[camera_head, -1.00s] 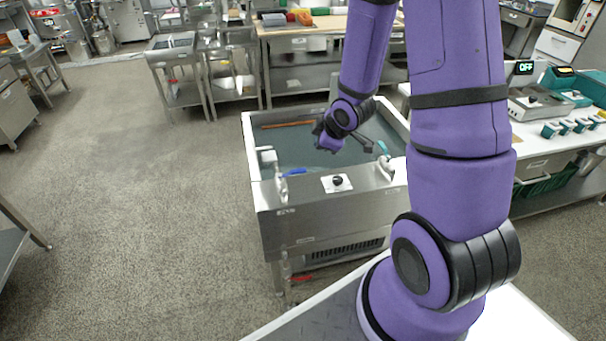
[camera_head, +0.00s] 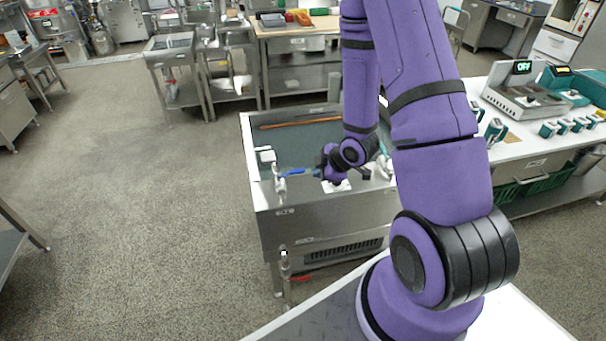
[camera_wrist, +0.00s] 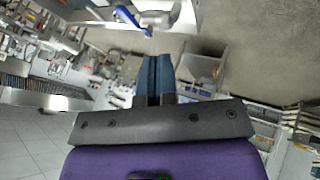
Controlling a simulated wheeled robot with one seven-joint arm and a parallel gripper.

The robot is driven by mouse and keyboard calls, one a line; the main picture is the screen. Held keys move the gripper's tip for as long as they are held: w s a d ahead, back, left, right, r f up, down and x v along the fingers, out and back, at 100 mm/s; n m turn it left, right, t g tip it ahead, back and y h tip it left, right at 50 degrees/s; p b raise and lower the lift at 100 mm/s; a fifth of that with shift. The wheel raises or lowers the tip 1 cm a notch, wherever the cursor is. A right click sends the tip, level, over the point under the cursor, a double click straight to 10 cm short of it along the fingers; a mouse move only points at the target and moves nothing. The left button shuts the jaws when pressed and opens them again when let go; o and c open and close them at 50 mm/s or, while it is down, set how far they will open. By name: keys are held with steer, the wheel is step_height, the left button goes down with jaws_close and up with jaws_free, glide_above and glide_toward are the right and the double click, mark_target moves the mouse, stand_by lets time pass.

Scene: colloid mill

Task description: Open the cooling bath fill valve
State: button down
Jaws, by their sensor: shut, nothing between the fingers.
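The cooling bath (camera_head: 320,225) is a steel tank with liquid in it, in the middle of the head view. At its near left corner stands the fill valve (camera_head: 281,184), a pale metal fitting with a blue lever (camera_head: 296,172). In the wrist view the blue lever (camera_wrist: 130,20) and the metal valve body (camera_wrist: 160,18) show at the top, ahead of my fingers. My gripper (camera_wrist: 155,62) is shut and empty, with a visible gap between its tips and the lever. In the head view my wrist is over the bath's front rim, right of the valve, and hides my fingertips.
A white plate (camera_head: 336,187) on the bath's front rim is partly hidden by my wrist. A red-handled valve (camera_head: 300,279) is low at the bath's front left. A brown rod (camera_head: 300,122) lies along the back of the bath.

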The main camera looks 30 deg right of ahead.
mark_target(297, 171)
steer(key=x, duration=1)
steer(key=shift+w+d, duration=0.25)
steer(key=shift+w, duration=0.4)
steer(key=shift+w+d, duration=0.2)
steer(key=shift+w, duration=0.4)
steer(key=shift+w+d, duration=0.25)
steer(key=shift+w, duration=0.4)
